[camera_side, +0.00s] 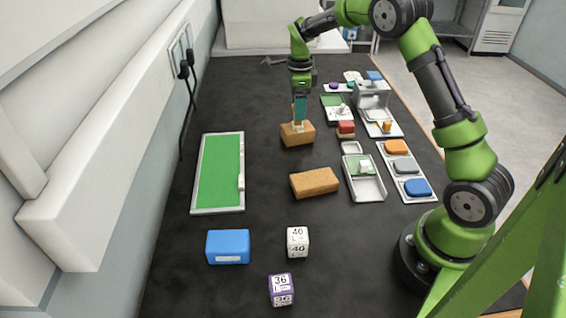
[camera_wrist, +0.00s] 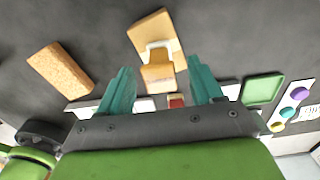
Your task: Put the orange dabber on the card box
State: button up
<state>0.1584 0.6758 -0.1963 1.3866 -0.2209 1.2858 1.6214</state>
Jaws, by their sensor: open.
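The card box (camera_side: 297,136) is a tan block in the upper middle of the dark table. It also shows at the top of the wrist view (camera_wrist: 153,24). The orange dabber (camera_wrist: 158,77), an orange-tan block with a whitish part, appears in the wrist view against the box and seems to stand on it. In the side view my gripper mostly hides it. My gripper (camera_side: 299,120) is directly above the box, pointing down. In the wrist view its teal fingers (camera_wrist: 160,78) are open on either side of the dabber, with gaps visible. Exact contact beneath the dabber is hard to see.
A cork block (camera_side: 314,182) lies nearer the camera. A green-topped board (camera_side: 219,172) is at left. A blue box (camera_side: 228,247), white cube (camera_side: 297,242) and purple cube (camera_side: 282,289) stand in front. A pad tray (camera_side: 420,199) and white tray (camera_side: 371,190) are at right.

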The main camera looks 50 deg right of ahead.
jog(key=s+a+r+n+t, duration=0.1)
jog(key=s+a+r+n, duration=0.1)
jog(key=r, duration=0.6)
jog(key=s+a+r+n+t, duration=0.1)
jog(key=s+a+r+n, duration=0.1)
jog(key=r, duration=0.6)
jog(key=s+a+n+t+y, duration=0.1)
jog(key=s+a+n+t, duration=0.1)
jog(key=s+a+n, duration=0.4)
jog(key=s+a+n+t+y, duration=0.1)
jog(key=s+a+n+t, duration=0.2)
jog(key=s+a+n, duration=0.4)
jog(key=s+f+n, duration=0.1)
jog(key=s+n, duration=0.5)
jog(key=s, duration=0.1)
jog(key=shift+s+a, duration=0.25)
